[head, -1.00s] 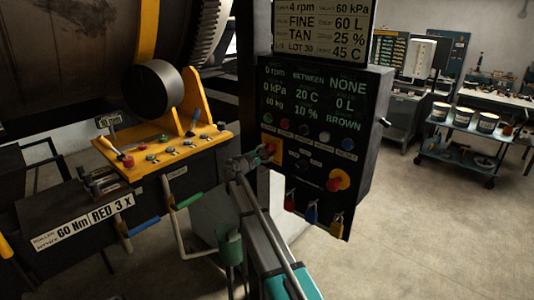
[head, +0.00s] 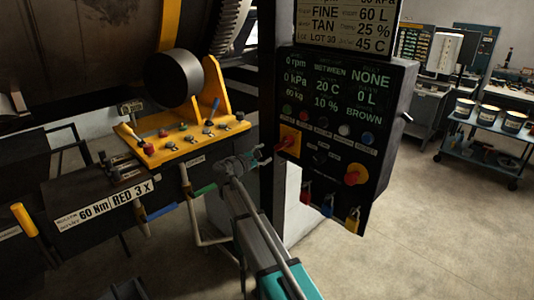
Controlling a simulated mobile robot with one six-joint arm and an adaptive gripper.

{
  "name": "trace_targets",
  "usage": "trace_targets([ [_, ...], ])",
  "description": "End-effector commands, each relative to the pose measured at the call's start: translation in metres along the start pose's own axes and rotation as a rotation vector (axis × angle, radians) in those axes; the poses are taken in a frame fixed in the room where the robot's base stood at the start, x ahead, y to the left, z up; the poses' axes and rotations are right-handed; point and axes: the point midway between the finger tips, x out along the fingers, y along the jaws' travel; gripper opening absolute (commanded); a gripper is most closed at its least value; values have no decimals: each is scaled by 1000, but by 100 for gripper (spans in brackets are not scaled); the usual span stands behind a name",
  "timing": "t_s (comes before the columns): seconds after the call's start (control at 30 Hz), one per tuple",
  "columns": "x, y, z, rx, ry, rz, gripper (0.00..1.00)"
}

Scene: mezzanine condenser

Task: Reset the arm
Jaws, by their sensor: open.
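My gripper (head: 263,156) is open and empty in the head view. It is in the air just left of the black control panel's (head: 330,128) lower left edge, with its fingers pointing toward the panel. A gap shows in the picture between the fingertips and the red knob on a yellow plate (head: 288,141). My arm reaches up to it from the bottom of the view.
A yellow lever console (head: 180,143) stands left of my gripper, with coloured handles below it. A red, a blue and a yellow padlock (head: 353,220) hang under the panel. A blue cart (head: 482,130) with cans stands at right. The floor between is clear.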

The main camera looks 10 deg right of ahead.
Motion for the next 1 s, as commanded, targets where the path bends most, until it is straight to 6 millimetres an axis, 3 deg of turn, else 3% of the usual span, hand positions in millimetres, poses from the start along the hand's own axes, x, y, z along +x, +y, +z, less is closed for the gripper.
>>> trace_targets([
  [0.3, 0, 0, 0, 0, 0, -1, 69],
  [0.47, 2, -14, 4, 31, 13, -35, 69],
  [0.67, 7, -63, 15, 151, 59, -171, 69],
  [1.0, -7, -189, 36, 487, 148, -584, 69],
])
